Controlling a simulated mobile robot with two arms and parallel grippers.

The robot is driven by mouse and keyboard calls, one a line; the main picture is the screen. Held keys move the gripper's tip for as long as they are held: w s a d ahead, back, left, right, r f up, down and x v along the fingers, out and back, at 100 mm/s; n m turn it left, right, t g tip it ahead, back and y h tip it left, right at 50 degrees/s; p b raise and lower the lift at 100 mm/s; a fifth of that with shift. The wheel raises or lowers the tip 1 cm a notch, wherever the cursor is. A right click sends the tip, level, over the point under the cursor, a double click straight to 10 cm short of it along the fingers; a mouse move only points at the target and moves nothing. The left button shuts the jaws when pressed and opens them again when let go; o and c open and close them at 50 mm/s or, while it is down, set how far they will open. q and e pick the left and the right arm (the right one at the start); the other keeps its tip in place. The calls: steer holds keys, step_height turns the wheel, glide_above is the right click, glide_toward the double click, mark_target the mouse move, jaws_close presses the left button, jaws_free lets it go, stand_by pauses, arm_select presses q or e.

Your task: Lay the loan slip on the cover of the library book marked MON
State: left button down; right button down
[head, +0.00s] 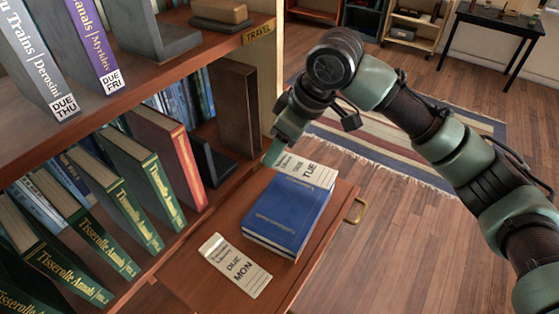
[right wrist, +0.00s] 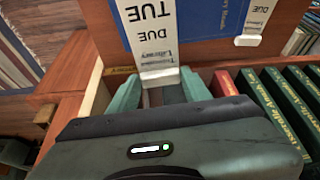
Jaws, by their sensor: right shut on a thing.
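My right gripper (head: 274,152) is shut on the white end of a loan slip (head: 306,170) printed DUE TUE. In the right wrist view the slip (right wrist: 153,28) reaches out from between the green fingers (right wrist: 160,88). A blue book (head: 288,214) lies flat on a pull-out wooden board (head: 190,276). In the head view the held slip shows at the book's far edge; I cannot tell whether they touch. A second slip (head: 236,266), printed DUE MON, lies on the board beside the book's near left side. My left gripper is not in view.
A bookcase stands at left, with a row of leaning green books (head: 130,180) and one red book (head: 172,150). Books labelled DUE THU (head: 35,60) and DUE FRI (head: 97,45) stand on its upper shelf.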

mark_target(283, 161)
steer(key=shift+f+p, duration=0.5)
steer(key=shift+f, duration=2.35)
steer(key=shift+f, duration=0.1)
steer(key=c, duration=0.7)
jaws_free()
steer(key=shift+o, duration=0.2)
steer(key=b+v, duration=0.2)
steer(key=v, duration=1)
steer(key=shift+s, duration=0.1)
